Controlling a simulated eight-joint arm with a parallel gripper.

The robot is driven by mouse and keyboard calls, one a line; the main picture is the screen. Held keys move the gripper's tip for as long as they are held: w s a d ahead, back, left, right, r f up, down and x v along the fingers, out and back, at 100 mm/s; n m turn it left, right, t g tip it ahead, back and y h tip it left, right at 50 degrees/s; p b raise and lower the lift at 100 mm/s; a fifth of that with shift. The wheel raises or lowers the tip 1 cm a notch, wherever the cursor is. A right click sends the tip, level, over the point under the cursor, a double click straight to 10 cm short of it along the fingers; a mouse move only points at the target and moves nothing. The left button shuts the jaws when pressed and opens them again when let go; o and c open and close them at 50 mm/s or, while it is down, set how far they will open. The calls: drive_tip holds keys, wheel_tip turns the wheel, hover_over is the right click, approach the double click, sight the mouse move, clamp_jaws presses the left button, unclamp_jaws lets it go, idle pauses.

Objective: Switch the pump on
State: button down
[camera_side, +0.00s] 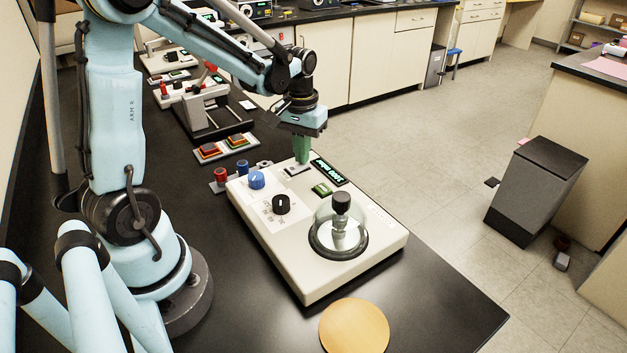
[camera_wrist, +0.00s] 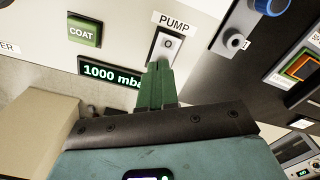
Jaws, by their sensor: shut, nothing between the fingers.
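The pump switch (camera_wrist: 169,42) is a pale plate with a small round-ended grey lever, under the label PUMP in the wrist view. It sits on the top panel of a cream coater unit (camera_side: 350,270); in the side view its plate (camera_side: 293,171) shows partly below my fingers. My gripper (camera_side: 302,161) points down with its green fingers shut and empty. In the wrist view the fingertips (camera_wrist: 160,66) are close by the lever's end; I cannot tell whether they touch it. A display (camera_wrist: 110,74) by the switch begins with 1000 mba, its end hidden by my fingers.
A green COAT button (camera_wrist: 84,31) is near the switch. The unit also has a blue knob (camera_side: 257,180), a black knob (camera_side: 281,204) and a glass dome (camera_side: 338,230). Red and blue posts (camera_side: 221,175) stand beside it. A tan disc (camera_side: 354,327) lies on the black bench.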

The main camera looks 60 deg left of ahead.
drive_tip(key=shift+f, duration=0.25)
drive_tip(key=shift+r, duration=3.55)
drive_tip(key=s+d+m+t, duration=0.3)
drive_tip(key=d, duration=0.3)
drive_tip(key=s+d+r+m+t, duration=0.1)
drive_tip(key=s+d+m+t, duration=0.2)
drive_tip(key=d, duration=0.3)
drive_tip(key=shift+d+r+t, duration=0.15)
drive_tip(key=shift+d+t, duration=0.2)
drive_tip(key=shift+t, duration=0.25)
